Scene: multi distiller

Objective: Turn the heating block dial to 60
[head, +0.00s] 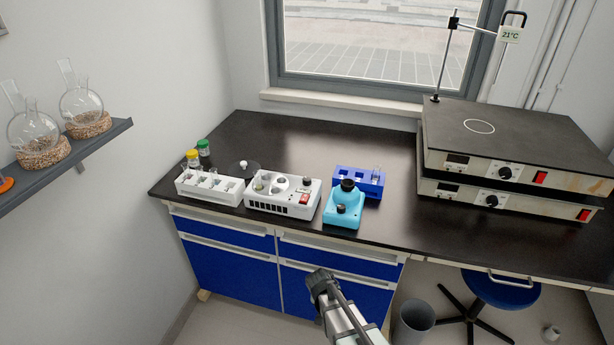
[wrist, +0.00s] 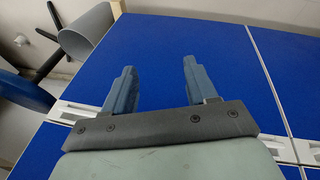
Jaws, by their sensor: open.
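A white device (head: 282,199), which looks like the heating block, stands near the front edge of the black bench. It has round openings on top, a small dark knob (head: 308,182) at its right end and a red switch below that. Any dial markings are too small to read. My gripper (head: 320,276) is in front of the bench and below its top, apart from the device. In the wrist view my gripper (wrist: 158,78) has its two fingers spread with nothing between them, facing the blue cabinet doors (wrist: 225,65).
Left of the device is a white rack (head: 210,188); right are a turquoise device (head: 343,209) and a blue rack (head: 372,182). Two stacked hot plates (head: 518,141) with dark dials stand at right. A bin (head: 413,322) and stool (head: 497,290) are below.

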